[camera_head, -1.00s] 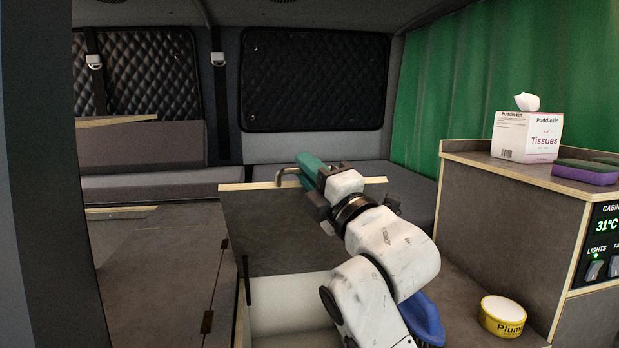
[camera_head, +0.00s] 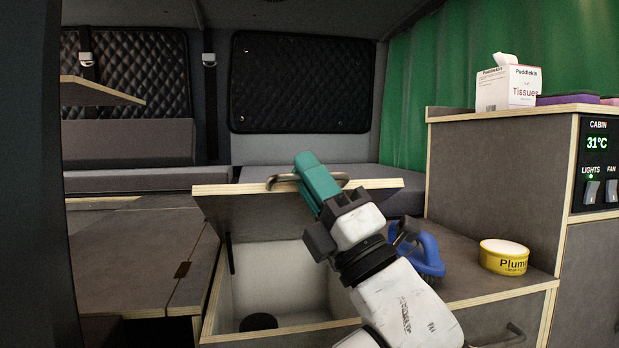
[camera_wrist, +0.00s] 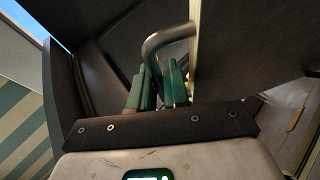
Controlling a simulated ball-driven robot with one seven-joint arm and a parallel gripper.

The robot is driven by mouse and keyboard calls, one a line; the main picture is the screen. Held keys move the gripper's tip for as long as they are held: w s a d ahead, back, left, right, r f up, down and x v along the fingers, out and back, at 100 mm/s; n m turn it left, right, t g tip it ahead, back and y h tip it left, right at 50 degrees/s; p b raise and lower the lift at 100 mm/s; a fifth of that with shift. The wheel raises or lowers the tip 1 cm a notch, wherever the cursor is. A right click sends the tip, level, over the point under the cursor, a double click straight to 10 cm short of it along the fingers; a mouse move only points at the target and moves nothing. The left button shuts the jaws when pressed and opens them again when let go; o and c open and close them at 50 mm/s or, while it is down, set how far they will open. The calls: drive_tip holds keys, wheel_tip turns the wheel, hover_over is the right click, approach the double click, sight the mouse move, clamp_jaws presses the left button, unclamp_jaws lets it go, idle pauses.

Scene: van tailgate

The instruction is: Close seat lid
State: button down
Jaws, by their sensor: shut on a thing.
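The seat lid (camera_head: 240,212) is a dark panel with a pale wood edge, tilted part-way open over the seat box (camera_head: 275,280). A bent metal handle (camera_head: 282,180) is fixed along its front edge. My gripper (camera_head: 313,175), with green fingers, is shut on this handle. In the wrist view, the handle (camera_wrist: 165,38) runs down between the green fingers (camera_wrist: 160,85), beside the lid's pale edge (camera_wrist: 194,40). The box's pale inside shows below the lid, with a dark round thing (camera_head: 258,322) at its bottom. My arm hides part of the lid and box.
A blue brush (camera_head: 428,252) and a yellow tub (camera_head: 503,257) rest on the surface right of the opening. A cabinet (camera_head: 495,190) with a tissue box (camera_head: 508,85) stands behind them. Another panel (camera_head: 180,250) lies flat at the left.

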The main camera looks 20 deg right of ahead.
drive_tip(key=s+f+n+y+b, duration=0.1)
drive_tip(key=s+f+b, duration=0.1)
drive_tip(key=f+b, duration=0.7)
drive_tip(key=s+f+n+y+b, duration=0.1)
drive_tip(key=s+f+b, duration=0.2)
drive_tip(key=f+b, duration=0.5)
drive_tip(key=shift+s+a+f+y+b, duration=0.15)
drive_tip(key=shift+a+f+y+b, duration=0.2)
drive_tip(key=shift+f, duration=1.5)
drive_tip(key=c, duration=1.5)
unclamp_jaws()
drive_tip(key=shift+o, duration=0.2)
drive_tip(key=shift+f, duration=0.15)
drive_tip(key=b+v, duration=0.3)
drive_tip(key=v, duration=0.7)
drive_tip(key=shift+s, duration=0.3)
